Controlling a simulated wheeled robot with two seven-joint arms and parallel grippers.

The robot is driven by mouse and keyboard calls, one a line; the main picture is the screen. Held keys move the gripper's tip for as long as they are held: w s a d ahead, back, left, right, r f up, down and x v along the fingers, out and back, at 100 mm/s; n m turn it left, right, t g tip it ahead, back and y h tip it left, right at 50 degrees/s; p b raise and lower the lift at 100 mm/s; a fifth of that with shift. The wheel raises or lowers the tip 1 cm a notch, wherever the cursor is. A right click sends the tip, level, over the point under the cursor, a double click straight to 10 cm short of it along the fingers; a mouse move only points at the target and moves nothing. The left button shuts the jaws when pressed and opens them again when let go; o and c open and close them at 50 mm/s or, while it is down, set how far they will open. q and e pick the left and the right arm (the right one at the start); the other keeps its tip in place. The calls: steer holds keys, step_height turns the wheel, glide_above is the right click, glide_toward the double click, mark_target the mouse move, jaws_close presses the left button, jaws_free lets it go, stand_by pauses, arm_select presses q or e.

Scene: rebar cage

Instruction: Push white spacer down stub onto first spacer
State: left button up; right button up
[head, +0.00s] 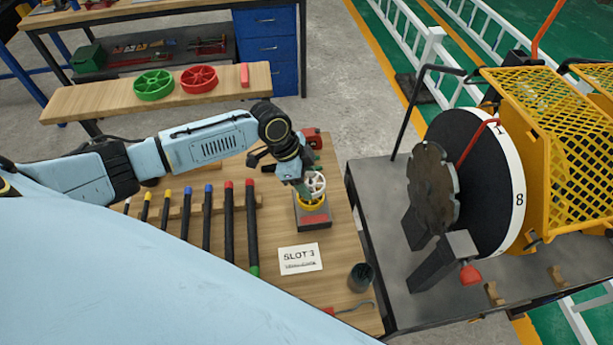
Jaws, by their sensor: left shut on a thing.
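The white spacer (318,183) is a spoked ring, tilted steeply rather than lying flat. My left gripper (304,187) reaches it from the upper left and is shut on its left side. A yellow ring (312,204), which looks like the first spacer, lies flat on the small dark base block (313,222) just below. I cannot tell whether the white spacer touches the yellow one. The stub is hidden behind the white spacer and my gripper. My right gripper is out of view.
A row of dark rods with coloured ends (207,220) lies left of the block. A SLOT 3 card (300,259) and a dark cup (360,277) are in front. A red item (312,138) stands behind my gripper. A large machine fills the right.

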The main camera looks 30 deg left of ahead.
arm_select(q)
steer(key=shift+f+b, duration=1.1)
steer(key=shift+f, duration=0.65)
steer(key=o, duration=1.2)
steer(key=shift+r, duration=0.1)
steer(key=shift+r, duration=0.1)
steer(key=v, duration=1.3)
steer(key=shift+a, duration=0.15)
steer(key=shift+s, duration=0.15)
